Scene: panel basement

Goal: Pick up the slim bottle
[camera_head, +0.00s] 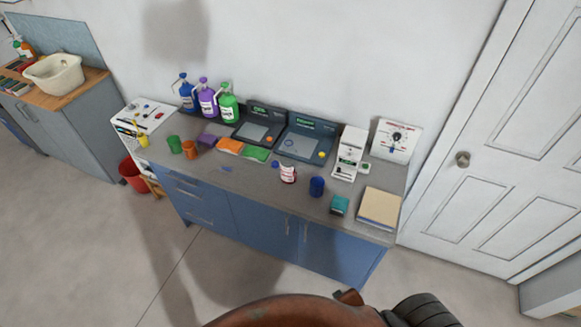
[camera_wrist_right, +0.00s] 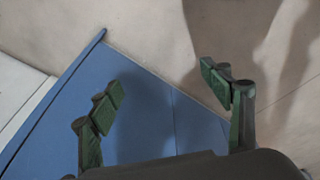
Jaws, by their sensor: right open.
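No single bottle clearly stands out as the slim one. In the head view a small yellow bottle (camera_head: 143,139) stands at the worktop's left end, and a small white and red bottle (camera_head: 288,174) stands near the middle. Three larger bottles, blue (camera_head: 186,95), purple (camera_head: 207,101) and green (camera_head: 228,106), stand upright along the wall. My right gripper (camera_wrist_right: 160,94) is open and empty in the right wrist view, with the blue cabinet and the floor behind it. It touches no bottle. My left gripper is not in view.
The grey worktop (camera_head: 235,178) also holds green (camera_head: 174,144) and orange (camera_head: 190,147) cups, a dark blue cup (camera_head: 317,186), a teal box (camera_head: 339,205), a tan book-like block (camera_head: 379,207) and two scale-like devices. A red bucket (camera_head: 132,174) stands on the floor left.

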